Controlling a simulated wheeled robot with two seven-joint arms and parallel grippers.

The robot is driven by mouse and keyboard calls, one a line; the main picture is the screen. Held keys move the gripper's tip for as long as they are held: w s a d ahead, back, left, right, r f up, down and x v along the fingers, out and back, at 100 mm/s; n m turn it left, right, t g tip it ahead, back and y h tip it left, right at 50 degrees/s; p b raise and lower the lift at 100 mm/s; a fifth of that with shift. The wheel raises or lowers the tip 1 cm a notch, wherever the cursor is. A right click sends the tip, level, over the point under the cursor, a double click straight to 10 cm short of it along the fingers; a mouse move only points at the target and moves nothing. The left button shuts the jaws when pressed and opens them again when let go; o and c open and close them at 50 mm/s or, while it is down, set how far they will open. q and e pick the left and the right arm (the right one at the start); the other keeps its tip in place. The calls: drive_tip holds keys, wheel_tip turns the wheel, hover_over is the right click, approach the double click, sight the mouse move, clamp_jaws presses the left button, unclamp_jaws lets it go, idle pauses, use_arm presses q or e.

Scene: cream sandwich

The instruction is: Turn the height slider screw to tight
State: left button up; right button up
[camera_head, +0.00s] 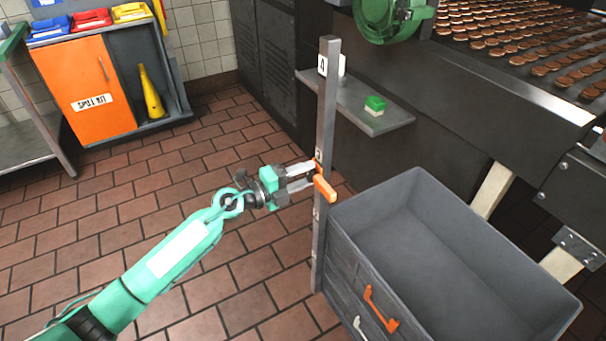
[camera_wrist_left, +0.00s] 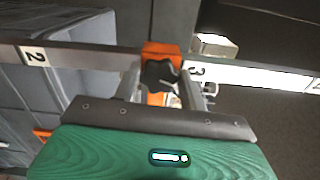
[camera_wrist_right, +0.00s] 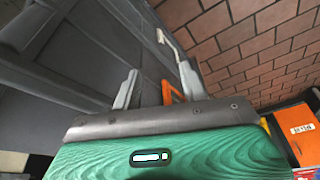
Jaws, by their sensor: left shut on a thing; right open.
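The orange height slider (camera_head: 325,188) sits on an upright grey post (camera_head: 328,110) with number labels, just below the label 3. The left wrist view shows the slider (camera_wrist_left: 161,50) between labels 2 and 3, with a black star-shaped screw knob (camera_wrist_left: 160,75) on its face. My left gripper (camera_head: 312,174) reaches the post from the left, its fingers (camera_wrist_left: 163,88) on both sides of the knob and shut on it.
A grey bin (camera_head: 420,180) with an orange handle (camera_head: 380,306) stands right of the post. A shelf (camera_head: 385,122) behind the post holds a small green-and-white block (camera_head: 374,105). A conveyor of biscuits (camera_head: 520,50) is at the upper right. Tiled floor at left is open.

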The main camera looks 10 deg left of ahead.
idle(0.3)
use_arm(q)
drive_tip(key=o, duration=1)
drive_tip(key=shift+c, duration=0.2)
drive_tip(key=shift+a, duration=0.1)
drive_tip(key=v, duration=1.3)
drive_tip(key=shift+s+a+b, duration=0.25)
drive_tip(key=shift+b, duration=0.2)
use_arm(e)
drive_tip(key=shift+w+v, duration=0.2)
drive_tip(key=shift+v, duration=0.95)
